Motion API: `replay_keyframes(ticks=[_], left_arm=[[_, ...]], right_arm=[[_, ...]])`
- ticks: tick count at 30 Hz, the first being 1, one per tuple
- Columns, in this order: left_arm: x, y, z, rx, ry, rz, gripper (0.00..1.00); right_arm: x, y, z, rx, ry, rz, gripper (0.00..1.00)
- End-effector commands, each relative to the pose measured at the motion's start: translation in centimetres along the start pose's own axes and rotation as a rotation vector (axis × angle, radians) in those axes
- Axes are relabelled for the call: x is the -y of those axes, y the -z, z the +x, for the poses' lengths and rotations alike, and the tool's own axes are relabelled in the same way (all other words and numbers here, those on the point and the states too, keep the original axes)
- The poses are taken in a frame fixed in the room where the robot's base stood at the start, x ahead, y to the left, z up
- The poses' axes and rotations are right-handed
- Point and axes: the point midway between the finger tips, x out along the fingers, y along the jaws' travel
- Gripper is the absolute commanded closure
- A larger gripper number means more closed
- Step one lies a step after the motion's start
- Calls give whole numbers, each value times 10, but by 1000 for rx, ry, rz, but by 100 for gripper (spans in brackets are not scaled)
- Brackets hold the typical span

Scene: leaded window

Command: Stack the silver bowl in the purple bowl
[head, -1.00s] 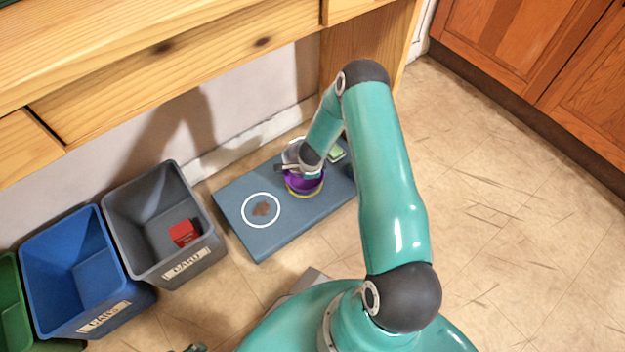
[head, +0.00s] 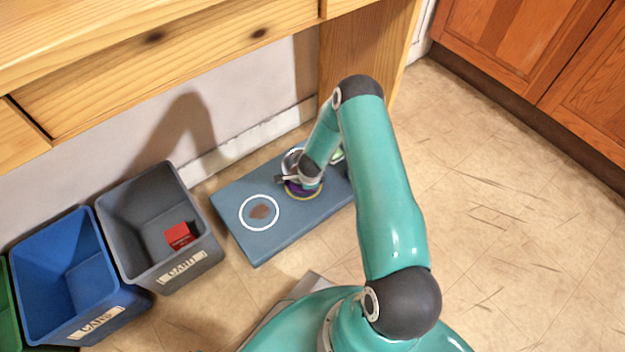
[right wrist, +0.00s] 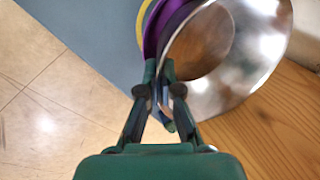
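The silver bowl (right wrist: 262,55) fills the upper right of the right wrist view, its inside shiny with a brown reflection. It also shows in the head view (head: 291,160), partly behind my wrist. The purple bowl (right wrist: 158,28) shows as a purple edge beside and under the silver bowl. In the head view the purple bowl (head: 303,191) sits on the blue-grey platform (head: 285,222), mostly covered. My right gripper (right wrist: 160,72) is shut on the silver bowl's rim, over the purple bowl. Whether the bowls touch is hidden. My left gripper is out of view.
A white ring (head: 243,221) around a brown patch marks the platform's left part. A grey bin (head: 127,235) with a red block (head: 179,236) and a blue bin (head: 45,290) stand left.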

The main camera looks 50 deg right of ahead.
Motion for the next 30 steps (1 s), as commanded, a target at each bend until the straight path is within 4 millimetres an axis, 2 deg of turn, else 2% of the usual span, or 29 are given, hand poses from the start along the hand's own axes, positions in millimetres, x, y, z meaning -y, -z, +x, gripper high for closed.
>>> replay_keyframes(ticks=[5,6,10,22,26,30], left_arm=[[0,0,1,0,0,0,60],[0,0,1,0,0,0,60],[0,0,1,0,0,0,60],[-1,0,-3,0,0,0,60],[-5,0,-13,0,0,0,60],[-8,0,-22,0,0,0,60]], right_arm=[[0,0,2,0,1,0,100],[0,0,2,0,0,0,91],[0,0,2,0,0,0,69],[1,0,-4,0,1,0,69],[6,0,-17,0,1,-1,69],[6,0,-44,0,2,-1,69]])
